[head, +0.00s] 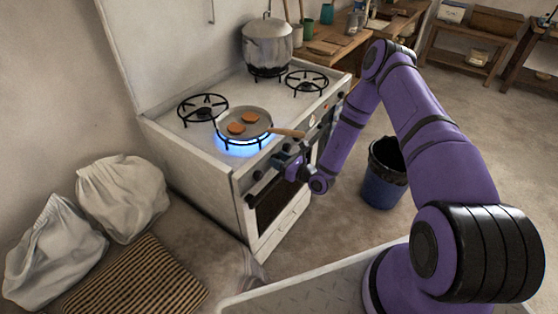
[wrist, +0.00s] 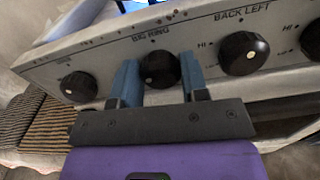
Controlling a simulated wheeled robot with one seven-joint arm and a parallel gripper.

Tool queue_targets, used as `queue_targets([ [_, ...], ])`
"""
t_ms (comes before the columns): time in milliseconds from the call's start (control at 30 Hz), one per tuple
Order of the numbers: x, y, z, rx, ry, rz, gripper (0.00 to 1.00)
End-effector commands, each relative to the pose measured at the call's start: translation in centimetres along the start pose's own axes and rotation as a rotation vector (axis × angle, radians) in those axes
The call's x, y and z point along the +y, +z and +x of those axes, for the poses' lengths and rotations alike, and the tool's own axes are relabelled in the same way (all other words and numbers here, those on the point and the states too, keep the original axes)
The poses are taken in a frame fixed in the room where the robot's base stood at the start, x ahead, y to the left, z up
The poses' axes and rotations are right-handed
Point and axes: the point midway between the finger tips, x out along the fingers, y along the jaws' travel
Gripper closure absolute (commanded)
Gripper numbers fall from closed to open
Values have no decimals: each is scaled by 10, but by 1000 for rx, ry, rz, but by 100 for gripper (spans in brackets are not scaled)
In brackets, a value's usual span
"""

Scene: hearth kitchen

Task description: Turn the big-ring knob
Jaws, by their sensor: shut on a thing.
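The big-ring knob (wrist: 158,68) is a round black knob under the "BIG RING" label on the stove's front panel. In the wrist view my gripper (wrist: 160,78) has its two blue fingers on either side of this knob, shut on it. In the head view my gripper (head: 284,160) is at the stove's front edge and hides the knob. A blue flame (head: 243,147) burns on the front burner under a frying pan (head: 244,125) with reddish-brown round pieces in it.
The back-left knob (wrist: 244,54) is close on the right, and another black knob (wrist: 78,87) is on the left. The pan's handle (head: 287,132) points toward the front edge above my gripper. A large pot (head: 268,45) stands at the back. A blue bin (head: 383,180) stands on the floor.

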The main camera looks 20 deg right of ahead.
Motion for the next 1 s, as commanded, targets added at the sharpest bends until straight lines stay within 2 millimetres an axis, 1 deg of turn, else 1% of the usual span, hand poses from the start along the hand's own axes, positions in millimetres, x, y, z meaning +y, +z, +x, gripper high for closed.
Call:
queue_targets([
  [167, -1, 0, -1, 0, -3, 54, 83],
  [367, -2, 0, -1, -1, -3, 184, 83],
  [1000, -3, -2, -1, 1, -3, 784, 83],
])
